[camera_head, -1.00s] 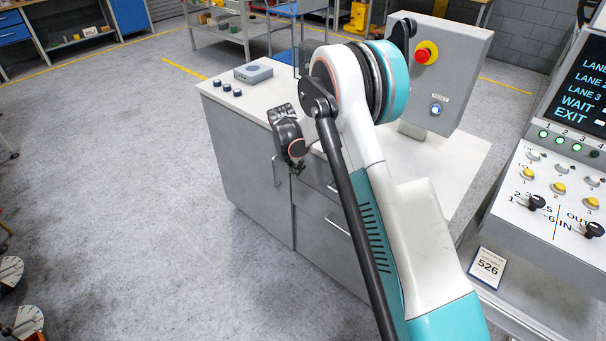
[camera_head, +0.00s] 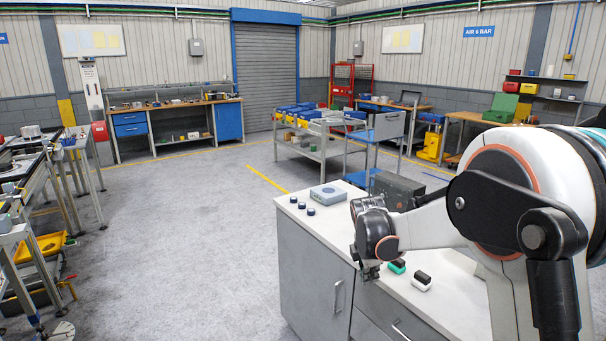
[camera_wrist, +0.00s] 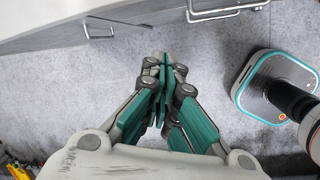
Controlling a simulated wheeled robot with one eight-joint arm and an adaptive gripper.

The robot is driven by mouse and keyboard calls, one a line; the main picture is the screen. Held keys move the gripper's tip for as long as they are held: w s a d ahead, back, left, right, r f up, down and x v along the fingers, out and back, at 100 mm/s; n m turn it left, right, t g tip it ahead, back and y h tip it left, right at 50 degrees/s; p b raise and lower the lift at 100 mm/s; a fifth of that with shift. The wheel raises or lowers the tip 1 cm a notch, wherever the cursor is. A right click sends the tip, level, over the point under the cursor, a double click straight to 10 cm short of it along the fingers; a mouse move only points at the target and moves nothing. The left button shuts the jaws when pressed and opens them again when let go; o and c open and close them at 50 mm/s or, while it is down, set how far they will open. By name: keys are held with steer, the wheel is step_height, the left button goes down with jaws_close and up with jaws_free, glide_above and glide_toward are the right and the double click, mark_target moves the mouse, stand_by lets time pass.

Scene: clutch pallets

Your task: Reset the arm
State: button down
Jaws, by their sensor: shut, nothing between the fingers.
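My arm fills the right side of the head view and hides part of the worktop.
A trolley (camera_head: 318,143) stands behind. A conveyor frame (camera_head: 20,190) is at left. Floor between is clear.

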steer(key=s+d+r+m+t+y, duration=0.1)
steer(key=s+r+m+t, duration=0.1)
steer(key=s+r+m, duration=1.05)
steer(key=s+m+t, duration=0.2)
steer(key=s+m, duration=0.5)
steer(key=s, duration=1.5)
steer(key=shift+t+y, duration=0.3)
steer(key=shift+y, duration=0.1)
steer(key=shift+s+f, duration=0.1)
